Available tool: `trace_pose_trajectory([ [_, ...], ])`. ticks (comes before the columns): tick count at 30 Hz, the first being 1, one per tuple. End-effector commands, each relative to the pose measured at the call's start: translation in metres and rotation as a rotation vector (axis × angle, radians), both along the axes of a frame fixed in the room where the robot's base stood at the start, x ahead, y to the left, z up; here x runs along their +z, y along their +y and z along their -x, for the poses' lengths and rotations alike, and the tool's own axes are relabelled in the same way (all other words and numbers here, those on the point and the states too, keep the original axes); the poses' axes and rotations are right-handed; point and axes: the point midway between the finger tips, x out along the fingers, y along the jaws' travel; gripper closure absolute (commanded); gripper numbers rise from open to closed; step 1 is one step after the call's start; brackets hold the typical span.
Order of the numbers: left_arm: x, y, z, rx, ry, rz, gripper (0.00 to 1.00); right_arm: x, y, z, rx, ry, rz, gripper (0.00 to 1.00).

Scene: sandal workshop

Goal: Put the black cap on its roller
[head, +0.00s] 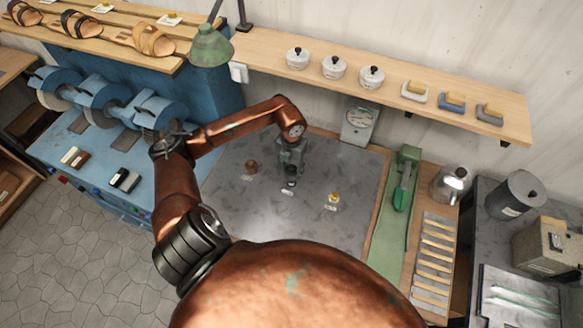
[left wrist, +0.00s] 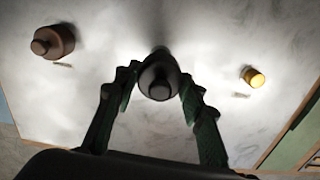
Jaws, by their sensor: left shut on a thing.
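My left gripper (head: 291,158) points down over the grey work surface, shut on the black cap (left wrist: 160,78). In the left wrist view the black cap sits between the two green fingertips. In the head view a dark piece, the black roller (head: 291,182), stands directly below the fingers, in line with the cap. The gripper and cap cover most of it, so I cannot tell whether cap and roller touch. My right gripper is not in view.
A brown roller (head: 251,166) stands left of the gripper, and a yellow-topped one (head: 333,197) stands to the right. Small labels lie by them. A scale (head: 360,122) stands behind, and a green tool (head: 403,190) to the right.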

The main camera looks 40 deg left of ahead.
Motion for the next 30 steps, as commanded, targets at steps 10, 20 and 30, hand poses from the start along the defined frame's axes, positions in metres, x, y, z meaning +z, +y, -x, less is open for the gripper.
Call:
trace_pose_trajectory([
  [10,-0.035,-0.001,0.0,-0.001,0.001,0.001,0.81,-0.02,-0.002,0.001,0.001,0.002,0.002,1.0],
  [20,-0.06,0.0,0.0,-0.002,0.001,0.0,0.81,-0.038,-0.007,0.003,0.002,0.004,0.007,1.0],
  [30,-0.061,0.0,0.0,-0.002,0.0,0.001,0.81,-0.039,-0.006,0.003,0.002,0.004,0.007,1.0],
])
